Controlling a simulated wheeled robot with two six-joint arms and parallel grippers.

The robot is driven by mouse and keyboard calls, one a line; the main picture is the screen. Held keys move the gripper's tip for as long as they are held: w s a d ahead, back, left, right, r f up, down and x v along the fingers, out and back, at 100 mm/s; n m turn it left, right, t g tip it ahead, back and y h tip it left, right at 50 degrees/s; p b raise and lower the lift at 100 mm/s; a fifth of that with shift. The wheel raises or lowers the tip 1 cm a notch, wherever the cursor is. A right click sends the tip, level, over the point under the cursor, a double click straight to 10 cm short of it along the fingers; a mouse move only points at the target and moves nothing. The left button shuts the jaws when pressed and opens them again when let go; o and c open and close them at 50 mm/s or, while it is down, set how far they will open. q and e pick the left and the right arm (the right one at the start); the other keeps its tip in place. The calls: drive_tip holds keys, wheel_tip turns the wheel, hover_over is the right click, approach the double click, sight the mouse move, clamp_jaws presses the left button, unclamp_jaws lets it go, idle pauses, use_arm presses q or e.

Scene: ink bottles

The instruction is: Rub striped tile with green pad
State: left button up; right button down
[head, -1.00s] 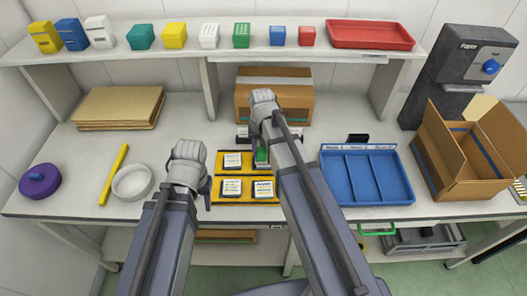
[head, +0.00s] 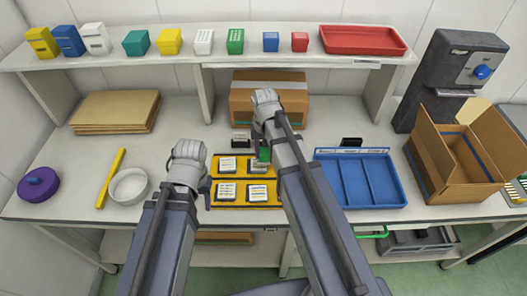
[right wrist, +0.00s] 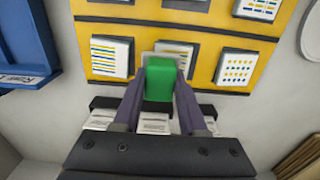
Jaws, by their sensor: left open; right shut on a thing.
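My right gripper (right wrist: 160,95) is shut on the green pad (right wrist: 159,84), which also shows in the head view (head: 264,154). The pad is over the near edge of a middle tile (right wrist: 178,52) in the right wrist view and hides part of it; I cannot tell whether they touch. A tile with blue and yellow stripes (right wrist: 110,57) lies left of the pad in that view. A dotted tile (right wrist: 237,68) lies to its right. These tiles sit on a yellow board (head: 238,181). My left gripper (head: 206,187) is open and empty at the board's left edge.
A blue tray (head: 360,203) stands right of the board, with an open carton (head: 440,165) beyond. A white bowl (head: 129,186), yellow bar (head: 111,178) and purple lidded thing (head: 38,184) are at left. A closed box (head: 268,92) stands behind.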

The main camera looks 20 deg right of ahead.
sight(264, 151)
drive_tip(key=shift+r+p, duration=0.35)
drive_tip(key=shift+r, duration=0.4)
drive_tip(key=shift+d+r+p, duration=0.2)
drive_tip(key=shift+r+p, duration=0.5)
drive_tip(key=shift+p, duration=0.1)
wheel_tip(264, 151, up, 3)
drive_tip(key=shift+a+f+p, duration=0.1)
drive_tip(key=shift+f+p, duration=0.1)
drive_tip(key=shift+p, duration=1.05)
drive_tip(key=shift+a+f, duration=0.1)
drive_tip(key=shift+a, duration=0.05)
